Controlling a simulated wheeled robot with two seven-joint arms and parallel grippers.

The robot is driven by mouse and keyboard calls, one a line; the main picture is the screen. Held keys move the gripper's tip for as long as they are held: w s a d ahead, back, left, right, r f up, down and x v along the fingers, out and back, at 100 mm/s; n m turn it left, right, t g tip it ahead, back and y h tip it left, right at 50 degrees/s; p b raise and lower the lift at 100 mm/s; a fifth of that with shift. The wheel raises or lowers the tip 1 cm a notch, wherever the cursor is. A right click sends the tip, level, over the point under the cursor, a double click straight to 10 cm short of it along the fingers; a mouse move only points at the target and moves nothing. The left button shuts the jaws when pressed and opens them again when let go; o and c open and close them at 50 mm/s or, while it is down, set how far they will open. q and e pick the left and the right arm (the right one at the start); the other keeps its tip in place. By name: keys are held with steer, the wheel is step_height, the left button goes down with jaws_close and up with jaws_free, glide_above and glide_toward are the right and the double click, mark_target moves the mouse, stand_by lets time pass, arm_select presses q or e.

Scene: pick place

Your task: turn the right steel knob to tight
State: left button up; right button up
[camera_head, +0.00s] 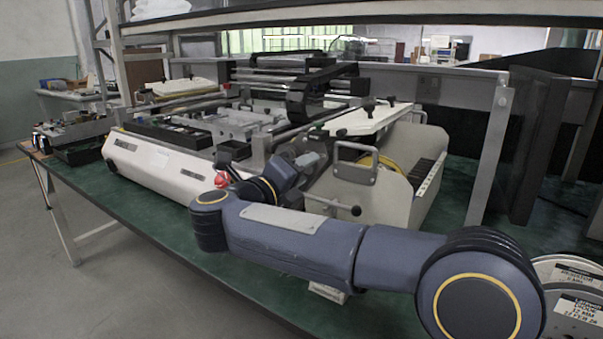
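A white machine (165,165) with a metal bed stands on the green bench. Several dark round knobs show on it, one at the front edge of its bed (223,157) and one on a rod at its right side (356,210). I cannot tell for sure which is the right steel knob; it may be hidden behind my wrist. My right arm reaches in from the lower right and bends back at the wrist. My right gripper (308,163) is at the middle of the machine, small and partly hidden, so its opening and any contact are unclear. My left gripper is not in view.
A red button (221,180) sits just behind my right wrist. A metal handle (355,160) and yellow cable (385,163) are right of the gripper. Labelled round reels (575,300) lie at the lower right. A grey post (490,155) stands behind. The bench's front left strip is clear.

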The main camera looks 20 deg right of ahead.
steer(key=p+v, duration=0.1)
steer(key=v, duration=0.6)
steer(key=shift+s+a, duration=0.25)
steer(key=shift+a, duration=0.1)
